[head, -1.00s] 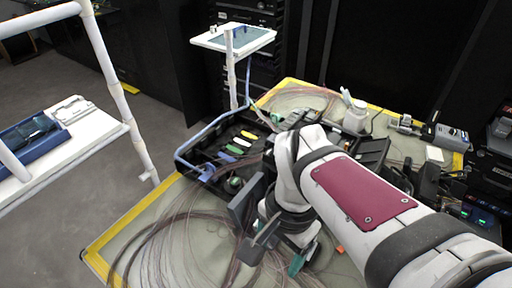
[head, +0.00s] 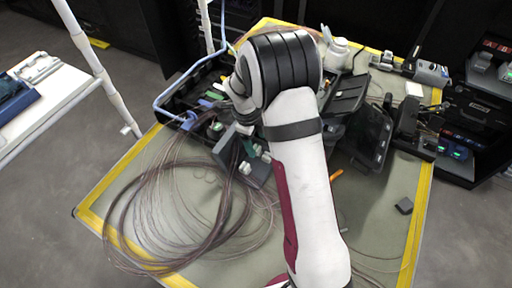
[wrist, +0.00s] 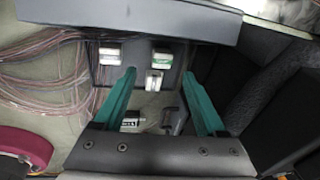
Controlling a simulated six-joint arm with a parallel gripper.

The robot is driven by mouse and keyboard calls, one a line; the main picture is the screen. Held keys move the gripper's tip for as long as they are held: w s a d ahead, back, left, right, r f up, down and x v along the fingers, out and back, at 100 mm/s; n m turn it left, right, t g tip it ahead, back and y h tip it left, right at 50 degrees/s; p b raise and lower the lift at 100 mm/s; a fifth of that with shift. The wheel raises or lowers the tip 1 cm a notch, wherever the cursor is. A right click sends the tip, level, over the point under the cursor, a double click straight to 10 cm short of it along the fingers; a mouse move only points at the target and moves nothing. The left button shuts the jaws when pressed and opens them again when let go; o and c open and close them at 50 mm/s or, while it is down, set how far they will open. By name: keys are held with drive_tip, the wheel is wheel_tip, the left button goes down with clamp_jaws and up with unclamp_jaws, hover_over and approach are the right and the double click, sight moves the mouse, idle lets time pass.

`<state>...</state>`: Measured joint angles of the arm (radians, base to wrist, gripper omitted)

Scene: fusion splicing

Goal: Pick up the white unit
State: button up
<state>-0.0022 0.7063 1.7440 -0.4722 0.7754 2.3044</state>
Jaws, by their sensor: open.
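In the wrist view, my gripper (wrist: 159,75) is open, with its two green fingers spread and nothing between them in grip. A small white unit (wrist: 153,80) shows between the fingertips, on a dark grey plate (wrist: 101,76). I cannot tell how far the fingertips are from it. Another pale unit (wrist: 109,52) sits to the left and a green-and-white one (wrist: 162,57) just above. In the head view, the dark plate (head: 258,178) with small pale pieces is beside the arm, and my gripper is mostly hidden by its own wrist.
A large coil of thin brown fibre (head: 165,215) lies on the yellow-edged mat (head: 385,235) left of the plate. A black tray (head: 180,100) with coloured pieces is behind it. Dark devices (head: 370,138) stand to the right. The mat's front right is mostly clear.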

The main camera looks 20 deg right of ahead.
sight(257, 148)
drive_tip(key=f, duration=0.3)
drive_tip(key=shift+w+d+f, duration=0.15)
drive_tip(key=shift+w+f, duration=0.2)
drive_tip(key=shift+f, duration=0.05)
clamp_jaws()
